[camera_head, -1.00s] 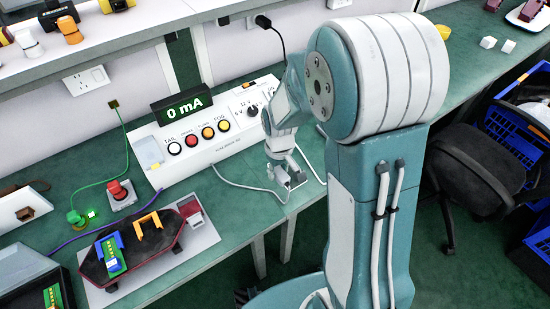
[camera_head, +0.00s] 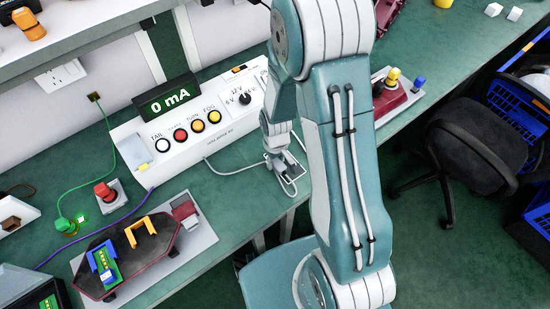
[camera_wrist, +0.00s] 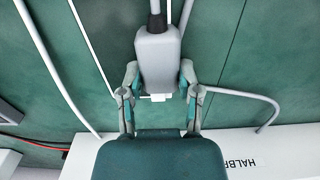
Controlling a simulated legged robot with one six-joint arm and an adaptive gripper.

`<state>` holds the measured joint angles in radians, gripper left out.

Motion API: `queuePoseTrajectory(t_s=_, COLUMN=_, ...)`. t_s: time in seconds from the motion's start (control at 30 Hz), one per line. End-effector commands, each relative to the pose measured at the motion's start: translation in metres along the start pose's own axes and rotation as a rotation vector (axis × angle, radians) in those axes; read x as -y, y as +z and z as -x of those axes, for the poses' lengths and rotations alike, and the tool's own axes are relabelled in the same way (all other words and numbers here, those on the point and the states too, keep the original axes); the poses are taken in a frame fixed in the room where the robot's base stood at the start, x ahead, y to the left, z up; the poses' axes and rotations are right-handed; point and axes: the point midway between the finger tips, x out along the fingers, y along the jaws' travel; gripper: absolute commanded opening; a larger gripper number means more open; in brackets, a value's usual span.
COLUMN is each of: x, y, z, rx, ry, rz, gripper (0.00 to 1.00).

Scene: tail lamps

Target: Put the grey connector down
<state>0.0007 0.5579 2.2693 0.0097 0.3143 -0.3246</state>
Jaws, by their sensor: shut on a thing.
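My gripper (camera_head: 277,160) is low over the green bench top, in front of the test box, in the head view. In the wrist view my gripper (camera_wrist: 160,85) has its two fingers shut on the grey connector (camera_wrist: 158,58). The connector is a rounded grey block with a dark cable sleeve at its far end and a small pale tip towards the palm. In the head view the connector is small and partly hidden by the fingers. Whether it touches the bench top I cannot tell.
The white test box (camera_head: 215,135) with its 0 mA display (camera_head: 168,94) stands behind my gripper. A grey cable (camera_head: 235,173) loops on the bench. A lamp board in a fixture (camera_head: 125,250) lies at left, beside a red emergency button (camera_head: 106,192). The bench's front edge is close.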

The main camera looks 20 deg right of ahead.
Motion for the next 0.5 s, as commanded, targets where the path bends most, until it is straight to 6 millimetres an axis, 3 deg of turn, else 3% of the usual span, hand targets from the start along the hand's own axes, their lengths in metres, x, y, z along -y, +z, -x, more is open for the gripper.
queuePoseTrajectory(t_s=0.17, x=0.0003, y=-0.0002, z=-0.0019, rx=0.001, ry=0.000, rz=0.000, gripper=0.00)
queuePoseTrajectory(t_s=0.2, x=0.0001, y=-0.0003, z=-0.0014, rx=0.000, ry=0.000, rz=0.000, gripper=0.62)
queuePoseTrajectory(t_s=0.23, x=0.0001, y=-0.0003, z=-0.0014, rx=0.000, ry=0.000, rz=0.000, gripper=0.75)
queuePoseTrajectory(t_s=0.5, x=-0.0008, y=0.0000, z=-0.0011, rx=0.000, ry=-0.001, rz=-0.001, gripper=0.79)
